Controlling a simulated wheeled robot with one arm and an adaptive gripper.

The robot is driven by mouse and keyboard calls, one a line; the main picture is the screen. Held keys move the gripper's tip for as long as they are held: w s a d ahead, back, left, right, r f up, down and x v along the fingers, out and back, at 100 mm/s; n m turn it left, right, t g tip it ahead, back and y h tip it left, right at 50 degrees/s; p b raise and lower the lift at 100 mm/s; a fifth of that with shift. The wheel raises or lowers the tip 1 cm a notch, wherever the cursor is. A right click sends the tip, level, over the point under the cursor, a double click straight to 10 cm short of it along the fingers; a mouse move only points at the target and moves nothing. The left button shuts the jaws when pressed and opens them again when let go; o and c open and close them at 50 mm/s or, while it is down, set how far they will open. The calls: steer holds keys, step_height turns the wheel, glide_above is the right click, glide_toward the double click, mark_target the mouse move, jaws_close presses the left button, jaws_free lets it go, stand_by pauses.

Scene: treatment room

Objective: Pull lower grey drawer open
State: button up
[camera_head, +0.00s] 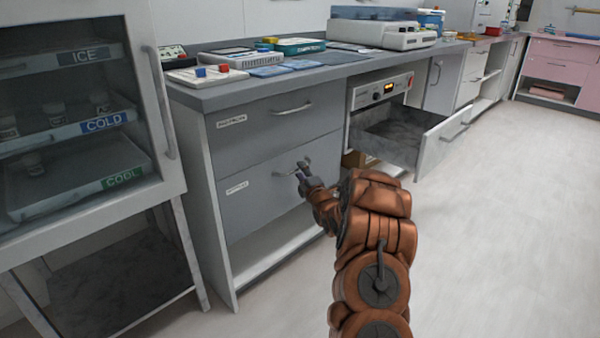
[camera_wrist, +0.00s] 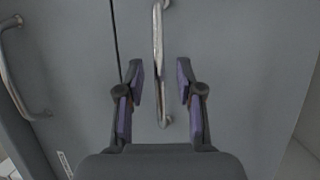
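The lower grey drawer (camera_head: 250,203) is under the upper one in the grey cabinet and looks closed, its front about flush. Its bar handle (camera_wrist: 158,45) shows in the wrist view, running up the picture between my fingers. My gripper (camera_wrist: 159,75) is open, with one purple-padded finger on each side of the handle and gaps to both. In the head view my gripper (camera_head: 303,172) is at the lower drawer's handle and hides part of it. I cannot tell how deep the handle sits between the fingers.
The closed upper drawer (camera_head: 255,132) has its own handle (camera_wrist: 15,70), left in the wrist view. To the right an open drawer (camera_head: 425,150) sticks out under a panel with a lit display. A glass-fronted cabinet (camera_head: 85,110) stands left. The floor (camera_head: 480,240) at right is clear.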

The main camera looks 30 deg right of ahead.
steer(key=shift+w+d+r, duration=0.1)
steer(key=shift+w+d, duration=0.1)
steer(key=shift+w, duration=0.7)
jaws_close()
